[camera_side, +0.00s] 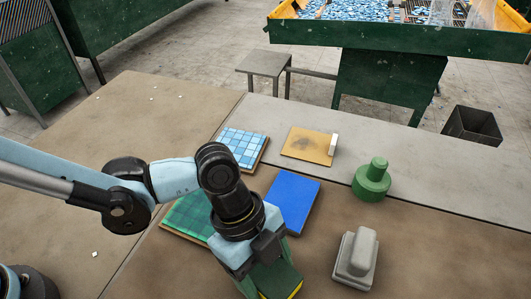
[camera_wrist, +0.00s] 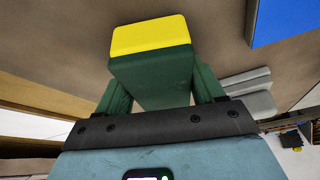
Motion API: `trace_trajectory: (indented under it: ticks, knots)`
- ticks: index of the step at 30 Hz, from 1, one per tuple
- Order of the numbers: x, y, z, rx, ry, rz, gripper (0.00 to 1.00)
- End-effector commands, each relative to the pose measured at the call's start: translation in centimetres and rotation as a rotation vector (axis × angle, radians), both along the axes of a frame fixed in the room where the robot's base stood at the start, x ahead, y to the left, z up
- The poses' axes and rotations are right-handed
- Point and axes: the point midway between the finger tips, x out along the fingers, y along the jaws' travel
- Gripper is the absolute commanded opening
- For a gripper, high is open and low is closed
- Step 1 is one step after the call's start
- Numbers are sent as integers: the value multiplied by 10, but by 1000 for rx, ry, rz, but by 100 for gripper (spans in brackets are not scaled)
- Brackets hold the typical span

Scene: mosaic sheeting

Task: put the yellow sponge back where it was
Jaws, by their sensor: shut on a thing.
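The yellow sponge (camera_wrist: 150,36) is a block with a yellow layer and a dark green layer. My gripper (camera_wrist: 160,82) is shut on it, with one finger at each side of the green part. In the side view my gripper (camera_side: 268,274) points down at the bottom edge of the picture, in front of the blue mat. Only a yellow edge of the sponge (camera_side: 295,290) and some green show there. I cannot tell whether the sponge touches the table.
A blue mat (camera_side: 293,203) and a green tiled sheet (camera_side: 185,217) lie behind my gripper. A grey block (camera_side: 356,257) stands to the right, with a green knobbed piece (camera_side: 372,181) behind it. A blue tiled sheet (camera_side: 243,148) and a tan board (camera_side: 309,145) lie farther back.

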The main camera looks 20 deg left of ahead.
Motion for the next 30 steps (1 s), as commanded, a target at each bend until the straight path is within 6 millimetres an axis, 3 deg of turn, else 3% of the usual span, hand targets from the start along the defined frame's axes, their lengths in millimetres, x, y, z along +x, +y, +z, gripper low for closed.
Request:
trace_trajectory:
  ticks: [10, 11, 16, 25, 30]
  knots:
    - [0, 0, -3, 0, 0, 0, 43]
    - [0, 0, -3, 0, 0, 0, 69]
    - [0, 0, -3, 0, 0, 0, 93]
    - [0, 0, -2, 0, 0, 0, 93]
    - [2, 4, 10, 0, 0, 1, 93]
